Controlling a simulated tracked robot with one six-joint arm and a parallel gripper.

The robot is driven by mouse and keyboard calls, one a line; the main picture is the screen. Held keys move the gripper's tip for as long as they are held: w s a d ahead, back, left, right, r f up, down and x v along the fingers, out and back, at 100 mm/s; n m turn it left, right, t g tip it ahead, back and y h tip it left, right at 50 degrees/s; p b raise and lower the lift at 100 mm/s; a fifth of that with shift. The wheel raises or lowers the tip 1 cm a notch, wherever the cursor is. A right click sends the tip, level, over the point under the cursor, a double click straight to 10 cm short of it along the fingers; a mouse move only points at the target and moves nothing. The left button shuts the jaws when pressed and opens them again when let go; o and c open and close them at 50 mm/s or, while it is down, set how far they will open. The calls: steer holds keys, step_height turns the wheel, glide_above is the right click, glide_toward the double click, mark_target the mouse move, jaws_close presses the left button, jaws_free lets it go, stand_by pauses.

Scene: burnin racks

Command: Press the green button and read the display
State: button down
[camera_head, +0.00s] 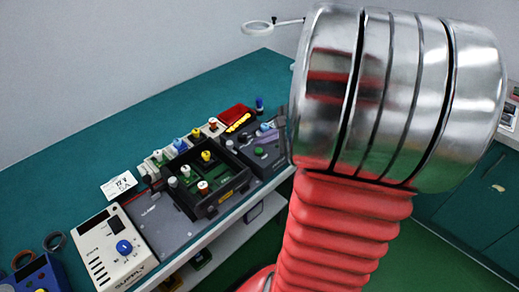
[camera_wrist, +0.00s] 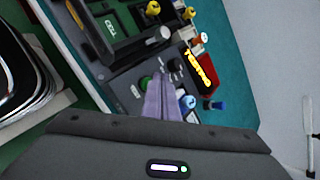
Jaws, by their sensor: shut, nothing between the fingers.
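A green button (camera_head: 259,151) sits on a dark grey panel at the right end of the row of equipment on the bench. It also shows in the wrist view (camera_wrist: 145,82), just left of the fingertips. A red display housing (camera_head: 235,113) with yellow characters stands behind that panel. It shows again in the wrist view (camera_wrist: 201,68), tilted and too small to read surely. My gripper (camera_wrist: 159,80) is shut and empty, its fingers over the panel close beside the button. I cannot tell whether they touch anything.
A white supply box (camera_head: 108,250) with a blue knob stands at front left. A dark open tray (camera_head: 208,207) with a green board and several coloured posts lies between. The teal bench top (camera_head: 110,150) is clear at the back left. A blue post (camera_wrist: 217,105) stands near my fingers.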

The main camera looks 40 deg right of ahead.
mark_target(263, 154)
steer(key=shift+r, duration=0.1)
steer(key=shift+r, duration=2.45)
steer(key=s+a+r+n+g+h, duration=0.1)
steer(key=s+a+n, duration=0.3)
steer(key=a+n, duration=0.8)
steer(key=s+a+r+n+g+h, duration=0.1)
steer(key=s+a+n, duration=0.4)
steer(key=a+n, duration=0.7)
steer(key=shift+a+r+g, duration=0.7)
steer(key=shift+a+r, duration=0.45)
steer(key=shift+a, duration=0.55)
stand_by(1.3)
